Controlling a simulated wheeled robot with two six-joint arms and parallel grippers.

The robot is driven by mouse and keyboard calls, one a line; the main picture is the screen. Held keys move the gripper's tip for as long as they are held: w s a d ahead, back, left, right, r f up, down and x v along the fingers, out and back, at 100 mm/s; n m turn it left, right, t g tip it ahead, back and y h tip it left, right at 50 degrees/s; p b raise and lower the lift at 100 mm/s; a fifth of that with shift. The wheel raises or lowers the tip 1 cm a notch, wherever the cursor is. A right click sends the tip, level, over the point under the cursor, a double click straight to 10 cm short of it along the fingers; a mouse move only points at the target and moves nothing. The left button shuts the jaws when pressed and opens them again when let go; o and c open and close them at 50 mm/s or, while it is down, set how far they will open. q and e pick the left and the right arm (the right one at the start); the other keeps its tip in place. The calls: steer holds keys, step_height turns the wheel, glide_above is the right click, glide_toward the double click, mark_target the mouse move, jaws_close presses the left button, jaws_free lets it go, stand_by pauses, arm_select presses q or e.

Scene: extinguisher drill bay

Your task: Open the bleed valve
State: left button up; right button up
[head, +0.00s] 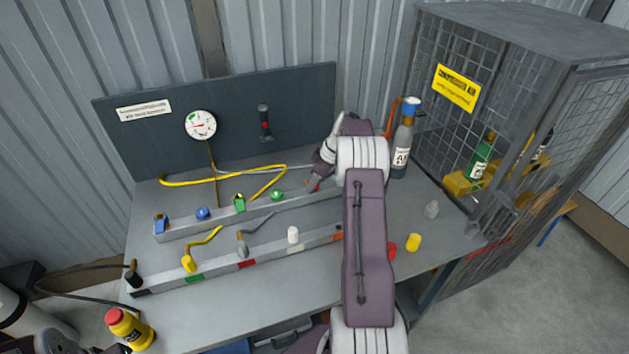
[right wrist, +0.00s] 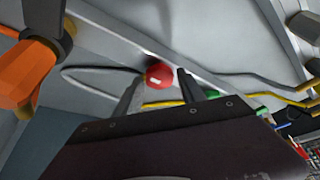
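A round red knob (right wrist: 159,75) sits by the pale rail in the right wrist view. Only a bit of red (head: 315,186) shows there in the head view, beside my right gripper. My right gripper (right wrist: 160,82) is open, with its two fingers apart on either side of the knob and no clear contact. In the head view my right gripper (head: 318,180) reaches down to the right end of the back rail (head: 225,218), partly hidden by my own arm. No label tells me which fitting is the bleed valve.
Green and blue fittings (head: 203,213) stand along the back rail. The front rail (head: 215,274) holds yellow, grey and white ones. A grey bottle (head: 403,140) stands right of my arm, before a mesh cage (head: 510,130).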

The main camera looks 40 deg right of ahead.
steer(key=shift+o, duration=0.3)
steer(key=shift+r, duration=0.1)
steer(key=v, duration=0.9)
